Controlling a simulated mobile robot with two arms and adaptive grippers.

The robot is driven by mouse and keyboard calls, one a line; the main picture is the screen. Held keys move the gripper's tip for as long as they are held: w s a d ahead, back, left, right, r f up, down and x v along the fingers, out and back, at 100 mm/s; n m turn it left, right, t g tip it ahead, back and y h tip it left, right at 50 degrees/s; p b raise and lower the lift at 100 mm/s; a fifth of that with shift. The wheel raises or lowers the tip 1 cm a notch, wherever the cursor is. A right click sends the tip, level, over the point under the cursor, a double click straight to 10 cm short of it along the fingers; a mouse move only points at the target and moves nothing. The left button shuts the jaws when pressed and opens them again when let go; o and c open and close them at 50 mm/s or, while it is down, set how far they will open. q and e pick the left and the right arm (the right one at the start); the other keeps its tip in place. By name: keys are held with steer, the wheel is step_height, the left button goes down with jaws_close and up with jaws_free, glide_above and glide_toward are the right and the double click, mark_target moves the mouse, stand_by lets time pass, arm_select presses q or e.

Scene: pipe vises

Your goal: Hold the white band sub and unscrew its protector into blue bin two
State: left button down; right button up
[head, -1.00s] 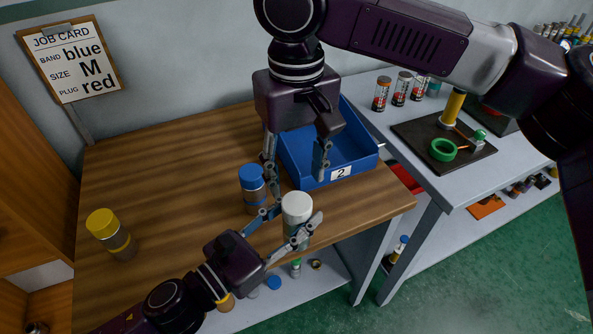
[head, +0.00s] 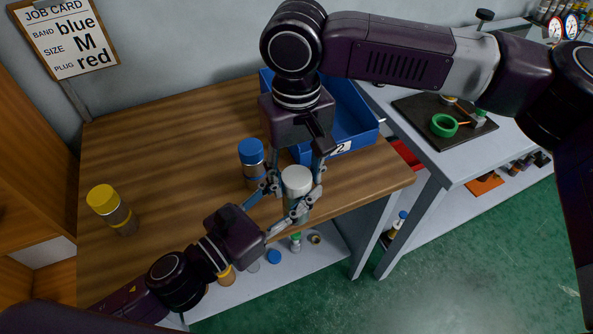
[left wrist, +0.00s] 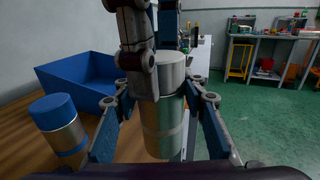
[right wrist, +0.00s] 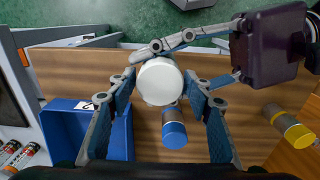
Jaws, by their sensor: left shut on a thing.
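The sub (left wrist: 163,132) is a grey metal cylinder with a paler band, upright, with a white protector (head: 297,180) on top. My left gripper (head: 290,208) is shut on the sub's body from the side and holds it over the table's front edge. My right gripper (head: 296,172) points down from above. Its fingers stand on either side of the white protector in the right wrist view (right wrist: 160,84), with a small gap visible, so it looks open. Blue bin two (head: 365,140) sits behind, its "2" label partly covered by my right gripper.
A blue-capped sub (head: 251,152) stands on the wooden table (head: 180,150) just left of the grippers. A yellow-capped sub (head: 104,200) stands further left. A side bench (head: 440,160) on the right holds a dark mat with a green ring (head: 444,125).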

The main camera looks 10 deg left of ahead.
steer(key=c, duration=0.9)
steer(key=n, duration=0.5)
steer(key=shift+n, duration=0.3)
steer(key=shift+c, duration=0.2)
steer(key=o, duration=1.3)
steer(key=shift+c, duration=0.2)
steer(key=shift+r, duration=0.15)
